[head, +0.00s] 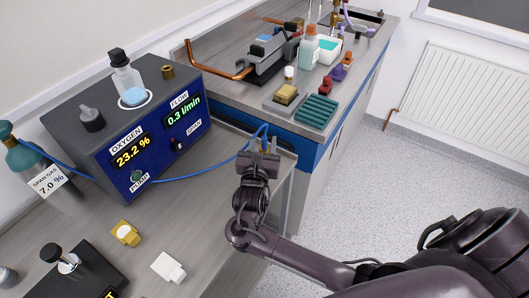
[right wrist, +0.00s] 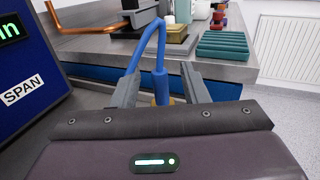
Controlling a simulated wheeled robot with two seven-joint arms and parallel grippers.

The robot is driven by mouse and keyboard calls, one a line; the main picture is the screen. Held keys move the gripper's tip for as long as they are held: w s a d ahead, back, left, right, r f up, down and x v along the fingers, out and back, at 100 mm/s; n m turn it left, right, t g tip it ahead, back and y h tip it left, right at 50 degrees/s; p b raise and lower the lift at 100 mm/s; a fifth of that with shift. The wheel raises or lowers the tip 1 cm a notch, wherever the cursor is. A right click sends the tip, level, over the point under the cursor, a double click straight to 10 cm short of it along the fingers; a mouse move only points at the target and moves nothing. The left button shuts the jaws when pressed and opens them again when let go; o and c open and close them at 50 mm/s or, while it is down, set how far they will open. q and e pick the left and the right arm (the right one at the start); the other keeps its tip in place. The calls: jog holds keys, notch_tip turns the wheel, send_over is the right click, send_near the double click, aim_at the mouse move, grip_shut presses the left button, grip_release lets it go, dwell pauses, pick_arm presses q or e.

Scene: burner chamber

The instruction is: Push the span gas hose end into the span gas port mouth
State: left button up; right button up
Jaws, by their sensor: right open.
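The blue span gas hose (head: 206,175) runs from the teal span gas cylinder (head: 24,152) along the front of the analyser (head: 78,137) to my right gripper (head: 263,155). In the right wrist view the hose (right wrist: 159,48) arches over and comes down between the fingers of the right gripper (right wrist: 160,88). Its blue end has a brass-coloured part below, mostly hidden by the gripper body. The fingers are open, with gaps on both sides of the hose. The SPAN label (head: 194,127) is on the analyser's front; I cannot make out the port mouth. My left gripper is not in view.
A yellow block (head: 126,233) and a white block (head: 168,267) lie on the lower bench. The higher bench with a blue edge (head: 290,137) stands just behind the right gripper. It bears a green rack (head: 316,111), bottles and copper tubing (head: 215,71).

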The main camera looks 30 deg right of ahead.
jog(key=x, duration=0.4)
jog(key=shift+f, duration=0.1)
grip_shut()
